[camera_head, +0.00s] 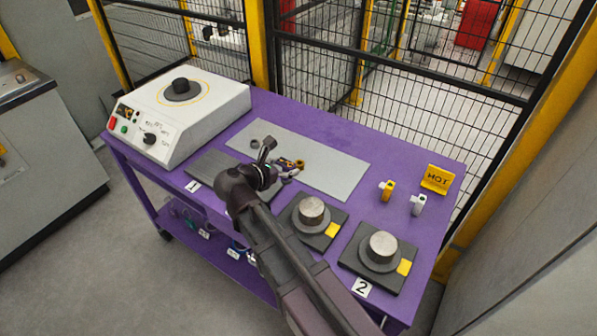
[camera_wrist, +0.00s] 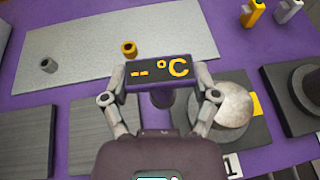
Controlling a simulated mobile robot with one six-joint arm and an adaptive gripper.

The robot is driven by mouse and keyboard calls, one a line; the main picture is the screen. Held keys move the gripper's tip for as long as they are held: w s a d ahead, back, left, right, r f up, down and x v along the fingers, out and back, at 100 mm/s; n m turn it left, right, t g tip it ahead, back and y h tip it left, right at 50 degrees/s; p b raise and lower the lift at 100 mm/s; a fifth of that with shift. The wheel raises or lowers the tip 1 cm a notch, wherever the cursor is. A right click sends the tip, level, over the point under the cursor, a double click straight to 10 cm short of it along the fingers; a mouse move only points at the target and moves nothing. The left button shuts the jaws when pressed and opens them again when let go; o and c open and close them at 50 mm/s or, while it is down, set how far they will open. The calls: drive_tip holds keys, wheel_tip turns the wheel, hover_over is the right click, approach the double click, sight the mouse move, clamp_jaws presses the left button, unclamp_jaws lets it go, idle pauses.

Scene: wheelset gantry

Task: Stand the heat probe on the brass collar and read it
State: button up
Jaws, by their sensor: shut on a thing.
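The heat probe (camera_wrist: 158,70) is between the two fingers of my gripper (camera_wrist: 160,84), which is shut on it. Its dark display faces the wrist camera and reads "-- °C" in yellow. The brass collar (camera_wrist: 128,48) is a small ring on the grey mat (camera_wrist: 90,40), just beyond the probe's upper left edge in the wrist view. The head view shows the collar (camera_head: 300,164) close to the right of my gripper (camera_head: 282,174). The probe's lower end is hard to make out, and I cannot tell whether it touches anything.
A dark grey collar (camera_wrist: 48,66) lies on the mat to the left. Steel hubs (camera_head: 312,210) (camera_head: 383,246) stand on black pads at the front right. A white heater (camera_head: 190,105) stands left. A HOT sign (camera_head: 437,179) and yellow and white gadgets (camera_head: 387,190) (camera_head: 418,205) stand right.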

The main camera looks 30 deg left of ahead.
drive_tip(key=shift+s+a+f+b, duration=0.2)
drive_tip(key=shift+f+b, duration=0.15)
drive_tip(key=shift+f, duration=0.25)
drive_tip(key=shift+s+a+f+b, duration=0.15)
drive_tip(key=shift+f+b, duration=0.2)
drive_tip(key=shift+f, duration=0.2)
